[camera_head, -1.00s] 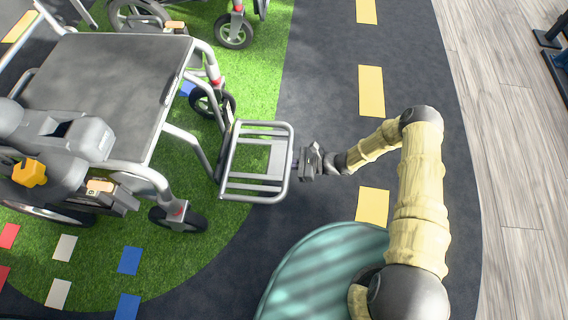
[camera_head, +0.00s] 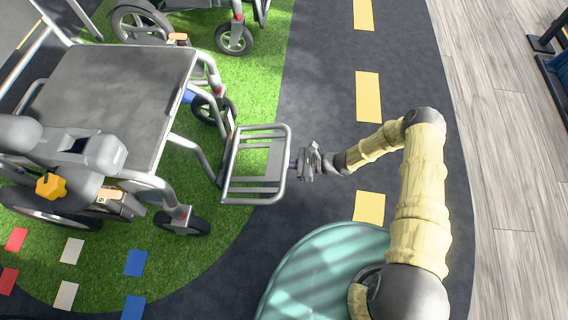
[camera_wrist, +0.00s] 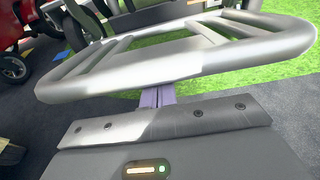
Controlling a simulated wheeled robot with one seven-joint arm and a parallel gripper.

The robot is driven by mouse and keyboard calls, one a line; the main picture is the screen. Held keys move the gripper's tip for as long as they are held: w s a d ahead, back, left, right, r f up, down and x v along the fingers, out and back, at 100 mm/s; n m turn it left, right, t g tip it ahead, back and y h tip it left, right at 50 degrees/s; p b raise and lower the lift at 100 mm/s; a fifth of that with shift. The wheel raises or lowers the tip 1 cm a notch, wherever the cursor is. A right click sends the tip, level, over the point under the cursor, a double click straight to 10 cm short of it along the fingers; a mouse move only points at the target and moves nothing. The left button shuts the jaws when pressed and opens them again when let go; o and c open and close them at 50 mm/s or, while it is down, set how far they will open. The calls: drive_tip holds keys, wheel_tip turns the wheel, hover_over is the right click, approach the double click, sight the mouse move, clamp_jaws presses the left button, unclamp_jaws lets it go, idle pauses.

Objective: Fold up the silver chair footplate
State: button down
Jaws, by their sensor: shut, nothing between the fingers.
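The silver chair (camera_head: 113,90) stands on green turf at the left, with a flat grey seat. Its footplate (camera_head: 281,165), a silver tube frame with slats, sticks out to the right at the chair's front, folded down. My gripper (camera_head: 294,164) is shut and empty at the middle of the footplate's outer edge. In the wrist view the footplate's rounded outer bar (camera_wrist: 170,66) spans the picture. The purple fingertips (camera_wrist: 158,97) are just below that bar and partly hidden by it. I cannot tell whether they touch it.
Another wheeled chair (camera_head: 233,38) stands at the top of the head view. Dark floor with yellow dashes (camera_head: 369,97) lies clear to the right. A wooden floor (camera_head: 500,150) runs along the right side. Coloured patches lie on the turf at lower left.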

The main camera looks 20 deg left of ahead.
sight(278, 159)
drive_tip(key=shift+s+a+r+p, duration=0.1)
drive_tip(key=shift+a+r+p, duration=0.1)
drive_tip(key=shift+r+p, duration=0.6)
drive_tip(key=shift+r, duration=0.2)
drive_tip(key=r+p, duration=0.1)
drive_tip(key=a+r+p, duration=0.1)
drive_tip(key=r, duration=0.1)
drive_tip(key=shift+r+p, duration=0.2)
drive_tip(key=shift+p, duration=0.2)
drive_tip(key=shift+s+a, duration=0.1)
drive_tip(key=shift+a, duration=0.05)
drive_tip(key=shift+r, duration=0.1)
drive_tip(key=shift+s+a+r+p, duration=0.15)
drive_tip(key=shift+a+r+p, duration=0.35)
drive_tip(key=shift+r+p, duration=0.35)
drive_tip(key=shift+s+a+r+p, duration=0.1)
drive_tip(key=shift+a+r+p, duration=0.35)
drive_tip(key=shift+r+p, duration=0.4)
drive_tip(key=shift+s, duration=0.1)
